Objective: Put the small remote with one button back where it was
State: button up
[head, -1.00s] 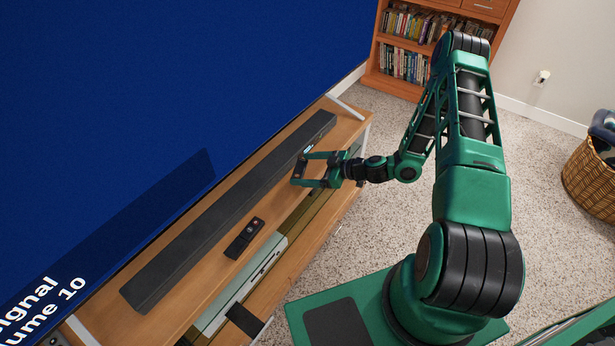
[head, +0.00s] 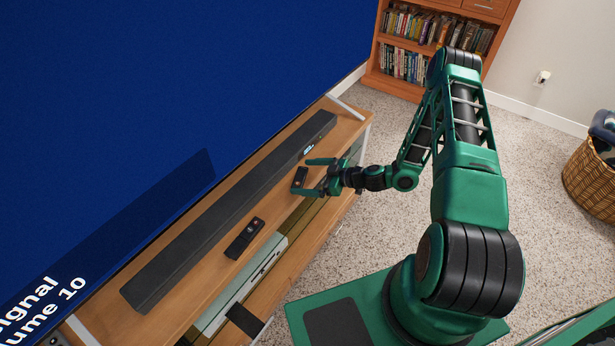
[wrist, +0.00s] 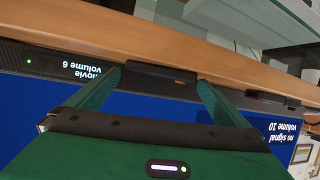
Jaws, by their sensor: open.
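The small dark remote (head: 301,175) lies at the front right part of the wooden TV stand's top, in front of the soundbar. My gripper (head: 303,177) is open, low over the stand, with one green finger on each side of this remote. In the wrist view the small remote (wrist: 160,76) shows between the two fingertips, with a small orange mark on it. Whether a finger touches it I cannot tell. A longer dark remote with a red button (head: 245,238) lies farther left on the stand, apart from my gripper.
The long black soundbar (head: 225,218) runs along the stand (head: 185,297) behind both remotes, below the large blue screen (head: 150,90). Bare wood lies between the two remotes. A bookcase (head: 399,85) and a wicker basket (head: 593,185) stand farther off on the carpet.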

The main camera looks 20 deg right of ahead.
jog(key=v, duration=1.2)
jog(key=s+d+r+m+g+h, duration=0.3)
jog(key=s+r+m, duration=0.2)
jog(key=s+r, duration=0.5)
jog(key=s+d+r+m+g+h, duration=0.3)
jog(key=s+r+m, duration=0.3)
jog(key=s+r, duration=0.4)
jog(key=s+d+r+m+g+h, duration=0.3)
jog(key=s+r+m, duration=0.2)
jog(key=s+r, duration=0.6)
notch_tip(320, 180, up, 3)
jog(key=shift+f+m+h, duration=0.15)
jog(key=shift+m+h, duration=0.25)
jog(key=shift+s, duration=0.15)
